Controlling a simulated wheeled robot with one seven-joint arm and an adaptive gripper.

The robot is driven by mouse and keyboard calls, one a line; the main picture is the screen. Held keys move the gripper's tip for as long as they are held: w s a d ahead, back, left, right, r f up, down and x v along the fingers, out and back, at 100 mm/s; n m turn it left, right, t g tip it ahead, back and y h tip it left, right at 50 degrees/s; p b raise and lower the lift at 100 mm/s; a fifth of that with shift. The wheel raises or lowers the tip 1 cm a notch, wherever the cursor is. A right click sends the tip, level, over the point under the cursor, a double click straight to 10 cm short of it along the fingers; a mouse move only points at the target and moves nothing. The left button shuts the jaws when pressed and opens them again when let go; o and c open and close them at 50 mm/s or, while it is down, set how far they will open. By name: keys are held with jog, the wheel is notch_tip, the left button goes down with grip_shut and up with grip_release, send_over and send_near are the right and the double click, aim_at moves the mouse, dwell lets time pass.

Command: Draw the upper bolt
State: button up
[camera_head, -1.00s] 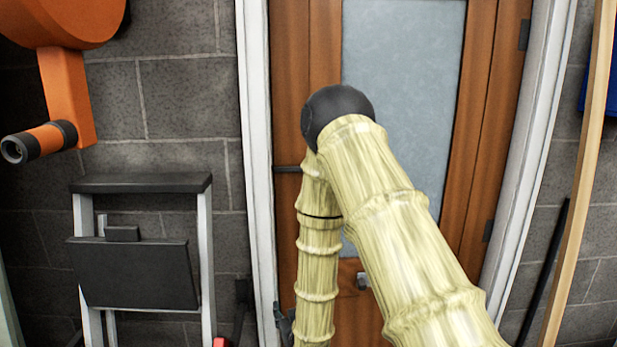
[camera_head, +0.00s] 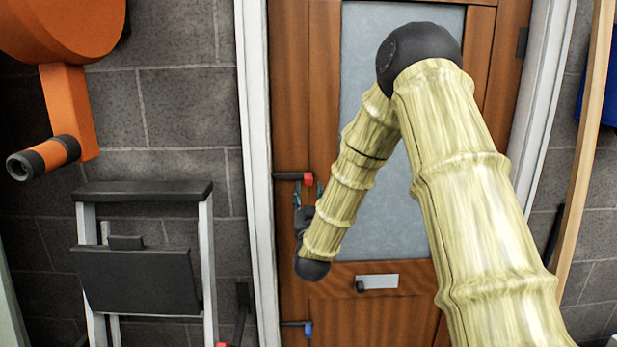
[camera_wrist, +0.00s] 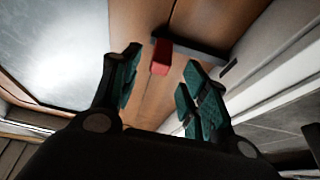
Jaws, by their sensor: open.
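The upper bolt is a dark bar (camera_head: 287,177) with a red knob (camera_head: 309,179), on the left side of the wooden door (camera_head: 325,115). In the wrist view the red knob (camera_wrist: 161,57) shows just beyond and between my fingertips, with the dark bar (camera_wrist: 200,50) running right toward the frame. My gripper (camera_head: 308,191) is open, just below the red knob in the head view; its teal-padded fingers also show in the wrist view (camera_wrist: 163,66). I cannot tell whether a finger touches the knob.
A lower bolt with a blue knob (camera_head: 308,329) sits lower on the door. A silver plate (camera_head: 378,281) with a dark knob is right of my wrist. A folded step stool (camera_head: 140,280) and an orange reel (camera_head: 68,100) stand left of the white frame (camera_head: 257,170).

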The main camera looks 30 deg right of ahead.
aim_at(308, 184)
jog(key=shift+p+x, duration=0.9)
jog(key=shift+x, duration=2)
jog(key=shift+c, duration=0.4)
grip_shut()
